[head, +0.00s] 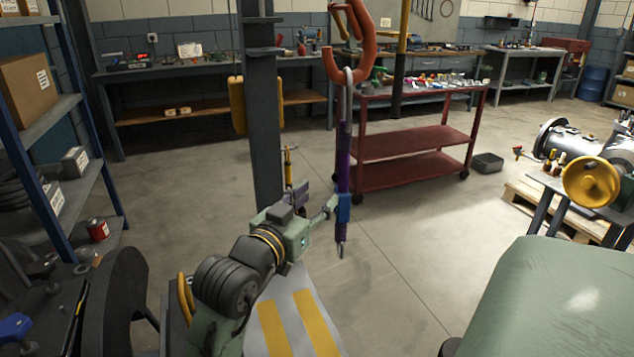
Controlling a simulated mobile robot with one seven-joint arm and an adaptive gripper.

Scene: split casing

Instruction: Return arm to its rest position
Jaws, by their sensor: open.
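My arm (228,287), grey-green with black bands, rises from the bottom of the head view to a green box-like wrist part. What looks like my gripper (329,208) is small at its end, beside the blue piece (343,207) on a hanging purple strap (344,150). It is open. I cannot tell whether it touches the strap. The strap hangs from a large orange hook (364,55) by a grey metal link (348,77) and ends in a small metal tip (341,250) above the floor.
A dark post (262,120) stands just behind my wrist. A red cart (412,142) with small parts is behind the strap. Shelving (50,122) with boxes is at left. A pale green rounded surface (560,300) fills the lower right. Floor is free between them.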

